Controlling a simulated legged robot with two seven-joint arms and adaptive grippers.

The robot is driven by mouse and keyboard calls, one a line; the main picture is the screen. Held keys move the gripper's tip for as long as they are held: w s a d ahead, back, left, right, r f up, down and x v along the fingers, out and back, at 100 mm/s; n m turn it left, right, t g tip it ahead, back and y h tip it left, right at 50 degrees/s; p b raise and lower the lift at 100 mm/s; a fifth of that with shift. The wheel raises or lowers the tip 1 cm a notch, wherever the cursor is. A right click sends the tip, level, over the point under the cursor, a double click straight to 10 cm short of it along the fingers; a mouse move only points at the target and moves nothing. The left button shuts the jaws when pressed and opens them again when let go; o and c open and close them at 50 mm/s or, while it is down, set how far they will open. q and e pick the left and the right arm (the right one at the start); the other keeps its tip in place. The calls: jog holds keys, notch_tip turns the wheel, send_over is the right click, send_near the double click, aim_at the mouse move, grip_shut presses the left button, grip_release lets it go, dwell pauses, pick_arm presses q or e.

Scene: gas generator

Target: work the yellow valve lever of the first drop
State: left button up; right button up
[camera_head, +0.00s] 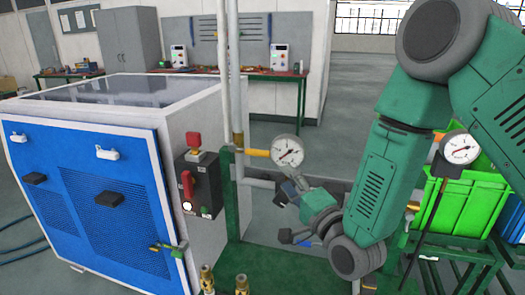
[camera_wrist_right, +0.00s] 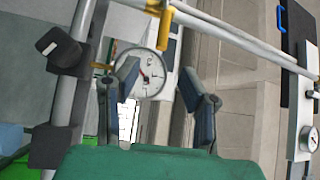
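The yellow valve lever (camera_head: 257,152) sticks out sideways from a brass fitting on the vertical pipe, left of a round gauge (camera_head: 288,151) in the head view. In the right wrist view the yellow lever (camera_wrist_right: 165,28) shows at the top, beyond the fingertips. My right gripper (camera_head: 287,193) is just below the gauge and lever in the head view. In the wrist view its two fingers (camera_wrist_right: 161,84) are apart with nothing between them; the gauge (camera_wrist_right: 143,76) shows behind the gap. It appears clear of the lever. My left gripper is out of view.
A blue and white generator cabinet (camera_head: 95,205) with a red-handled switch box (camera_head: 199,186) stands at the left. Brass fittings (camera_head: 241,285) rise at the bottom. A second gauge (camera_head: 460,148) and green crates (camera_head: 465,200) are at the right. A black handle (camera_wrist_right: 62,48) is beside the gripper.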

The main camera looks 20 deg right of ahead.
aim_at(261, 156)
jog(key=x, duration=0.2)
jog(key=a+x, duration=0.1)
jog(key=x, duration=0.4)
jog(key=shift+w+a+r+p, duration=0.2)
jog(key=shift+a+p, duration=0.15)
jog(key=shift+a, duration=0.15)
jog(key=x, duration=0.3)
jog(key=shift+w+d+f, duration=0.1)
jog(key=shift+w+d, duration=0.2)
jog(key=shift+w, duration=0.05)
jog(key=shift+w+d, duration=0.25)
jog(key=shift+w, duration=0.3)
jog(key=shift+a, duration=0.5)
grip_shut()
